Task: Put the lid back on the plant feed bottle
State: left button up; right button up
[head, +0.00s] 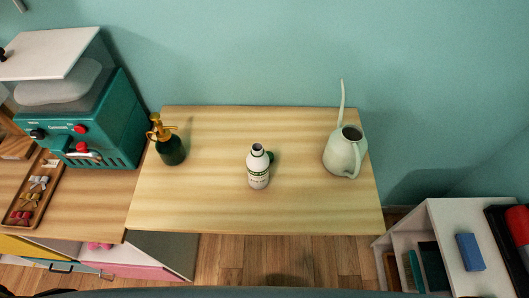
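The plant feed bottle (258,176) is white with a green-marked label. It stands upright near the middle of the light wooden table (210,210). Its neck shows a dark top that looks like an open mouth. A small dark green piece (271,156), which looks like the lid, shows just behind and to the right of the bottle. The bottle partly hides it, so I cannot tell how it lies. Neither of my grippers is in view.
A dark green spray bottle (171,150) with a yellow-orange head stands left on the table. A pale green watering can (344,153) stands right. A teal machine (97,130) is beyond the left edge. A white shelf (452,220) stands at right. The table front is clear.

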aim_at(257, 163)
jog(key=j+z, duration=0.4)
jog(key=k+j+z, duration=0.15)
jog(key=z, duration=0.2)
jog(key=k+j+z, duration=0.15)
jog(key=z, duration=0.25)
